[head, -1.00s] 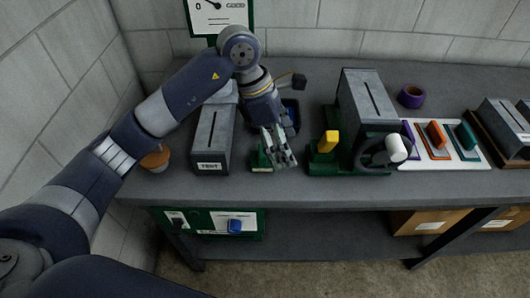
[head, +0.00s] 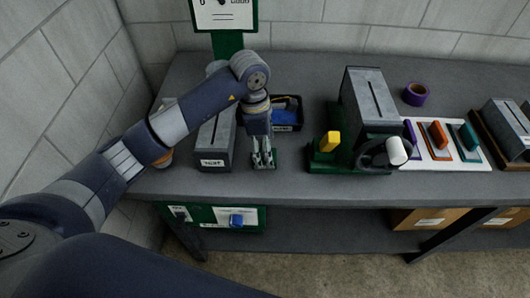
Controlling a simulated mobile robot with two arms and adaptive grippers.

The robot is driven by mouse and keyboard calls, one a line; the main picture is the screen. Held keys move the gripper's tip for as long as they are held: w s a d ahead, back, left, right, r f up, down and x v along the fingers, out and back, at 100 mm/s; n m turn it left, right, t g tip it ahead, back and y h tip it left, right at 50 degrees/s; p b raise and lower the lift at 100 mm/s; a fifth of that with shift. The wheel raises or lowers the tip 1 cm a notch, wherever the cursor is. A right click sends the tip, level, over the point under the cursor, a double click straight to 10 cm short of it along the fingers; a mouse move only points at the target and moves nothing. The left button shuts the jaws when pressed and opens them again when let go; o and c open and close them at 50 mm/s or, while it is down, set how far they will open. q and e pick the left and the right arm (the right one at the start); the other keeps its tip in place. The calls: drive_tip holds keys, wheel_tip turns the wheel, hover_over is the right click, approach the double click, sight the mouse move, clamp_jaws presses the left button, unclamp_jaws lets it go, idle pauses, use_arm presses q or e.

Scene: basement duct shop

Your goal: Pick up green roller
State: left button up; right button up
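A teal-green hand tool (head: 467,135), which looks like the green roller, lies on a white board at the right, beside an orange one (head: 438,133) and a purple one (head: 410,133). My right gripper is out of view.
The grey table (head: 330,187) carries a grey slotted box (head: 212,143) beside my gripper, a dark bin (head: 294,118) behind, and a green-based machine (head: 369,100) with a yellow block (head: 329,141) between my gripper and the board. A purple tape roll (head: 415,94) stands behind.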

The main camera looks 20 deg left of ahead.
use_arm(q)
drive_tip(key=shift+d+f, duration=0.1)
drive_tip(key=shift+f, duration=1.05)
drive_tip(key=c, duration=1.2)
drive_tip(key=shift+w+r, duration=0.1)
drive_tip(key=shift+r, duration=0.05)
drive_tip(key=shift+r+b, duration=0.35)
drive_tip(key=shift+r, duration=0.2)
drive_tip(key=shift+s+r+b, duration=0.15)
drive_tip(key=shift+r+b, duration=0.15)
drive_tip(key=shift+r, duration=0.2)
drive_tip(key=shift+s+r+b, duration=0.15)
drive_tip(key=shift+r+b, duration=0.15)
drive_tip(key=shift+r, duration=0.2)
drive_tip(key=s+d+r+b, duration=0.1)
drive_tip(key=s+d+b, duration=0.1)
drive_tip(key=s, duration=1.3)
drive_tip(key=shift+s+r+b, duration=0.2)
drive_tip(key=shift+r+b, duration=0.1)
drive_tip(key=shift+b, duration=0.55)
